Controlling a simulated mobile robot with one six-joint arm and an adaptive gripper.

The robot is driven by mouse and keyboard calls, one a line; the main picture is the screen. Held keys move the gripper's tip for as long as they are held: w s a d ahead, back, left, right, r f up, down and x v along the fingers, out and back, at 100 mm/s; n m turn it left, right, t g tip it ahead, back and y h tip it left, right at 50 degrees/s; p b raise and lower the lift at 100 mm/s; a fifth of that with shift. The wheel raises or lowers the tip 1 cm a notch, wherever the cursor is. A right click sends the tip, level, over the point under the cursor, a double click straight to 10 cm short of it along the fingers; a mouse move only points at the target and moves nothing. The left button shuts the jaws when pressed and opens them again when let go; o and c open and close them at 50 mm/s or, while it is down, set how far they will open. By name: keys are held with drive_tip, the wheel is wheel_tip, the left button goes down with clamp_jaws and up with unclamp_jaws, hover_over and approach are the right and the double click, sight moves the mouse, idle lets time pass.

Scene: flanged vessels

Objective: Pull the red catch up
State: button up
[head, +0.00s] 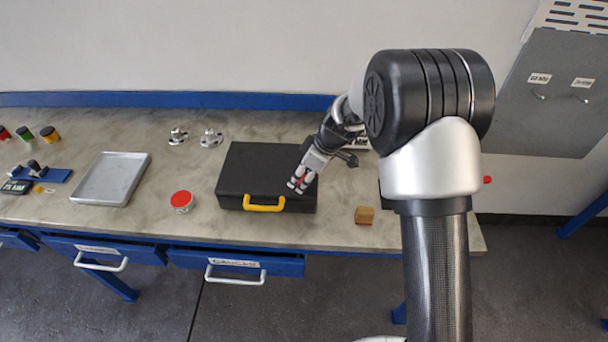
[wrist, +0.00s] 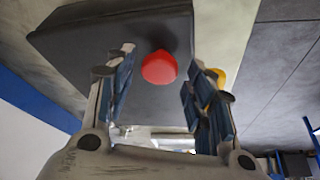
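The red catch (wrist: 158,67) shows in the wrist view as a rounded red knob on the dark face of a black case (wrist: 90,50). In the head view the black case (head: 255,165) lies on the bench with its yellow handle (head: 264,204) at the front. My gripper (head: 299,185) is over the case's right front part, pointing down at it. In the wrist view my gripper (wrist: 157,92) is open, with one finger on each side of the catch. I see no finger clearly touching the catch.
A red-lidded jar (head: 181,201) stands left of the case, and a metal tray (head: 110,179) lies further left. A small wooden block (head: 364,215) is to the right. Two metal flanged fittings (head: 210,138) stand behind. Drawers (head: 237,263) are below the bench edge.

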idle(0.3)
drive_tip(key=v, duration=1.2)
drive_tip(key=shift+s, duration=0.1)
drive_tip(key=s+d+r+m+t+h, duration=0.1)
drive_tip(key=s+d+r+m, duration=0.2)
drive_tip(key=s+r, duration=0.4)
drive_tip(key=s+d+r+m+h, duration=0.1)
drive_tip(key=s+d+r+m, duration=0.25)
drive_tip(key=s, duration=0.45)
drive_tip(key=s+d+m, duration=0.1)
drive_tip(key=s+m, duration=0.1)
drive_tip(key=s, duration=0.3)
drive_tip(key=s+d+m+t+h, duration=0.1)
drive_tip(key=s+d+m, duration=0.1)
drive_tip(key=s, duration=0.4)
drive_tip(key=s+d+m+h, duration=0.1)
drive_tip(key=s+d+m, duration=0.1)
drive_tip(key=s, duration=0.3)
drive_tip(key=shift+s+d+r+m+t, duration=0.1)
drive_tip(key=shift+s+r+m+t, duration=0.15)
drive_tip(key=shift+s+m+t, duration=0.15)
drive_tip(key=shift+w, duration=0.1)
